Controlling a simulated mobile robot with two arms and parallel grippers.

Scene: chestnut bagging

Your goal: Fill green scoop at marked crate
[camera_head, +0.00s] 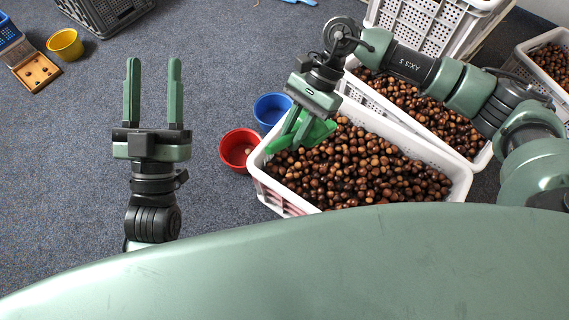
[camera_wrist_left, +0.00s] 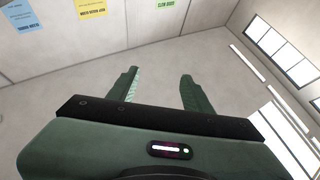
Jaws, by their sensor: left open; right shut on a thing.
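The green scoop (camera_head: 314,133) is in the head view at the left part of a white crate (camera_head: 290,203) full of chestnuts (camera_head: 365,170). My right gripper (camera_head: 298,125) is shut on the scoop and holds it low over the chestnuts at the crate's left end. The scoop's bowl is partly hidden by the gripper, and I cannot tell whether it holds chestnuts. My left gripper (camera_head: 153,92) is open and empty above the floor, well left of the crate. Its open fingers also show in the left wrist view (camera_wrist_left: 158,90). I cannot make out a mark on the crate.
A red bucket (camera_head: 238,150) and a blue bucket (camera_head: 271,109) stand beside the crate's left end. A second white crate of chestnuts (camera_head: 440,125) stands right behind it. A yellow bucket (camera_head: 65,44) and a wooden tray (camera_head: 37,73) are far left. Carpet between is clear.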

